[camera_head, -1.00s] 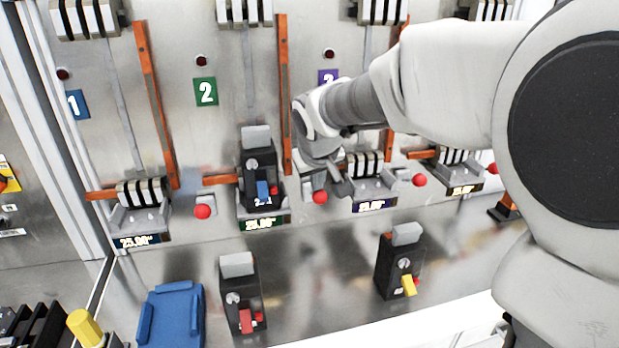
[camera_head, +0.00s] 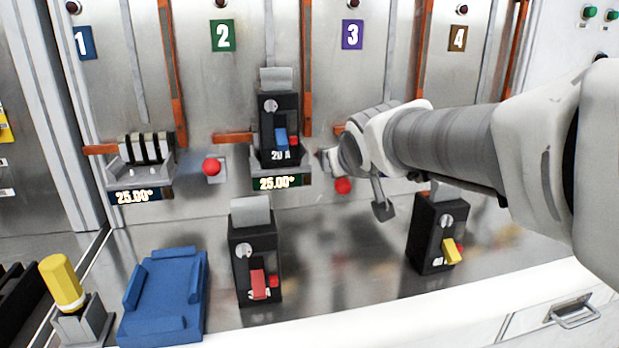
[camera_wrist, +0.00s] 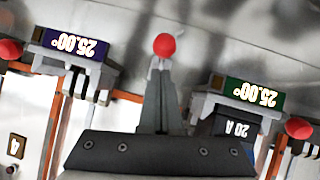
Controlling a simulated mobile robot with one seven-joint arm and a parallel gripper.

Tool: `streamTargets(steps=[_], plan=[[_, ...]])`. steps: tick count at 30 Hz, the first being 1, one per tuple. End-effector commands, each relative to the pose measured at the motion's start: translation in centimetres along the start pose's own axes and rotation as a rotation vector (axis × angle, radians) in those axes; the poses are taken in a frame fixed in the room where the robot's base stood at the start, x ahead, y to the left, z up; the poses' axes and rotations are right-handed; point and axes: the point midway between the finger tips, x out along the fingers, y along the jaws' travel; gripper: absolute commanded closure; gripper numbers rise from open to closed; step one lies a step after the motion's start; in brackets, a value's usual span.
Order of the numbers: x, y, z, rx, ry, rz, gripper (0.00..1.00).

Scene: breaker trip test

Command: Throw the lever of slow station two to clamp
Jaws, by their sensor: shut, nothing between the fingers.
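Station two, under the green 2 sign (camera_head: 222,36), holds a black breaker (camera_head: 279,135) with a blue toggle above a green 25.00° display (camera_head: 278,183). Its red-ball lever (camera_head: 343,186) is to the right of that display and sits lower than station one's lever (camera_head: 212,167). In the wrist view, turned upside down, station two's red ball (camera_wrist: 164,46) is just beyond my gripper's fingertips (camera_wrist: 160,64), which are shut and empty. I cannot tell whether they touch the lever. In the head view my wrist hides most of the fingers.
Two breakers stand on the bench, one with a red toggle (camera_head: 257,284) and one with a yellow toggle (camera_head: 452,250). A blue tray (camera_head: 150,310) and a yellow-handled piece (camera_head: 62,283) are at front left. My arm hides station three's clamp in the head view; its purple display (camera_wrist: 75,43) shows in the wrist view.

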Motion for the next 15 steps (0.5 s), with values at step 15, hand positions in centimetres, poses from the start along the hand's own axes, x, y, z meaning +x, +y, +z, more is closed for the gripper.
streamTargets(steps=[15], plan=[[1.7,-0.8,3.7,0.0,-0.001,-0.001,1.0]])
